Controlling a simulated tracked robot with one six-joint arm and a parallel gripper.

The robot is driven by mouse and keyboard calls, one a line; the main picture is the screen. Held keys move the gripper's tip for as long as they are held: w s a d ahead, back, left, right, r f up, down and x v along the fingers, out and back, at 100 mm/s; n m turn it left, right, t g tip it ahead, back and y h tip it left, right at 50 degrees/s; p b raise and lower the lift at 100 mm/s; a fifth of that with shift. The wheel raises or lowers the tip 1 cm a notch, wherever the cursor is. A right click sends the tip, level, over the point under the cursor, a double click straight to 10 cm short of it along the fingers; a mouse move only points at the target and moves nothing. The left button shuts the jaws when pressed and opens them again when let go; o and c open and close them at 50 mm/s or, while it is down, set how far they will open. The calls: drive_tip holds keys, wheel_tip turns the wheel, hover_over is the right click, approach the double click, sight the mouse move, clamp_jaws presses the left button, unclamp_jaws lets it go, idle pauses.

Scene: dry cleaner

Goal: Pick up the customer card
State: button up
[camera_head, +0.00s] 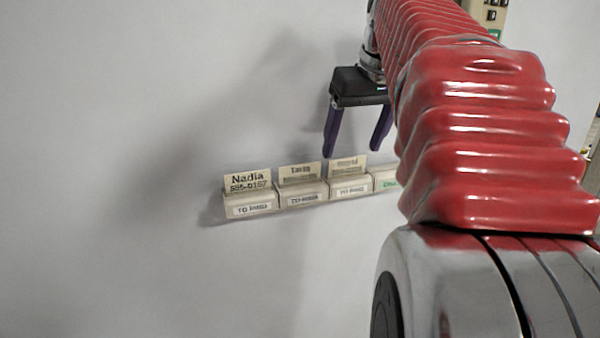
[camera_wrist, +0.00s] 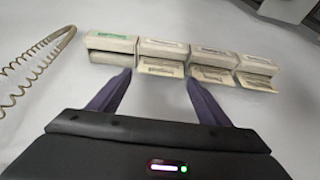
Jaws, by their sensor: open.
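A row of small cream card holders stands on the pale surface in the head view. The leftmost holder (camera_head: 250,203) has a card reading "Nadia" (camera_head: 248,182). The second holder has a card (camera_head: 300,174) with a name that may be "Tariq", and the third has a card (camera_head: 347,167) whose name is blurred. My gripper (camera_head: 352,152) is open and empty above the third and fourth holders, with purple fingers pointing down. In the wrist view, my gripper (camera_wrist: 158,76) has its fingertips on either side of a card (camera_wrist: 161,68), apart from it.
The holder with a green label (camera_head: 385,181) is partly hidden by my red-sleeved arm; it shows in the wrist view (camera_wrist: 110,42) with no card visible. A coiled cord (camera_wrist: 35,65) lies at the left there. The surface left of the holders is clear.

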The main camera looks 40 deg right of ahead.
sight(347, 159)
drive_tip(key=shift+x, duration=2.6)
drive_tip(key=c, duration=0.7)
